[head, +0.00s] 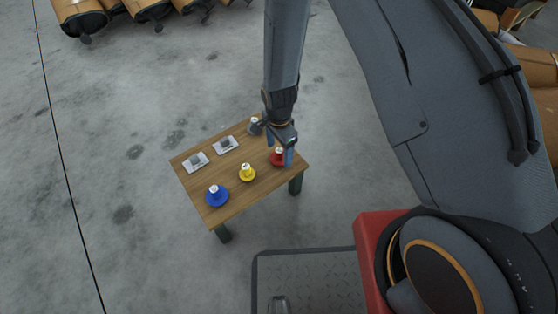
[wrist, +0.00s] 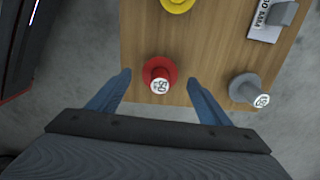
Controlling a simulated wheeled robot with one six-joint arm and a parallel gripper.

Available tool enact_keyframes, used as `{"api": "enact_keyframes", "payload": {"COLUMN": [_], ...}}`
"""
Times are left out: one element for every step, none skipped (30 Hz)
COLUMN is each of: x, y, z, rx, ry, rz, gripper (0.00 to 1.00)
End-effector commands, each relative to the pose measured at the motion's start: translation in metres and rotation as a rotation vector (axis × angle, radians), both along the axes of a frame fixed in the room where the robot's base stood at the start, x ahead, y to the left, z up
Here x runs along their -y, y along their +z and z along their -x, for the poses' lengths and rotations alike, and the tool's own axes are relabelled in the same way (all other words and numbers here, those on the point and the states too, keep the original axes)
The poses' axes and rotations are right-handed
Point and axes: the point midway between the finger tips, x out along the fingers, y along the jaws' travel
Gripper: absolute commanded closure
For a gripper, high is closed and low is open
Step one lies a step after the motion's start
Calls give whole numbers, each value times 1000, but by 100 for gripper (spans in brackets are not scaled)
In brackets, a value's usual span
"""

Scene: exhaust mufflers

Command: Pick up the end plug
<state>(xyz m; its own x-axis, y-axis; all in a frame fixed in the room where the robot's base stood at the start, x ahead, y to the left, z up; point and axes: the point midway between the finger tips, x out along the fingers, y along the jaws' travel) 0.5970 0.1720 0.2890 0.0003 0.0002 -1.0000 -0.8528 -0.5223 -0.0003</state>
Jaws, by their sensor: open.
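Several plug-like pieces with round flanges and pale, marked tops stand on a small wooden table (head: 253,201); I cannot tell which one the task calls the end plug. They are a red plug (head: 276,160), a yellow plug (head: 247,175), a blue plug (head: 217,198) and a grey plug (head: 254,127). My gripper (head: 279,150) is open over the red plug's end of the table. In the wrist view the red plug (wrist: 159,70) lies between the two blue fingers of my gripper (wrist: 159,77), with gaps on both sides. The grey plug (wrist: 246,87) is right of the right finger.
Two white cards with grey blocks, one at left (head: 196,162) and one nearer the middle (head: 226,146), lie along the table's far side. The yellow plug also shows at the wrist view's top (wrist: 177,4). Concrete floor surrounds the table. Brown mufflers (head: 82,15) lie at the back.

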Motion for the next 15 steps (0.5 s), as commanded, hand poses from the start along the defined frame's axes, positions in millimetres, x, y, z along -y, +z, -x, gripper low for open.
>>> {"api": "enact_keyframes", "payload": {"x": [0, 0, 0, 0, 0, 0, 0, 0, 0, 0, 0, 0, 0, 0, 0], "y": [-11, -14, -17, -18, -19, -19, -19, -19, -18, -18, -18, -18, -18, -18, -18], "z": [0, 0, 0, 0, 0, 0, 0, 0, 0, 0, 1, 0, 1, 1, 1], "rx": [-2, -1, -1, -1, 0, 0, 0, 0, 0, 0, 0, 0, 0, 0, 0], "ry": [0, 0, 0, 0, 0, 0, 0, 0, 0, 0, 0, 0, 0, 0, 0], "rz": [1, 1, 1, 1, 0, 0, 0, 0, 0, 0, 0, 0, 0, 0, 0], "gripper": [28, 28, 28, 28, 28, 28, 28, 28, 28, 28, 30, 37, 42, 47, 53]}}
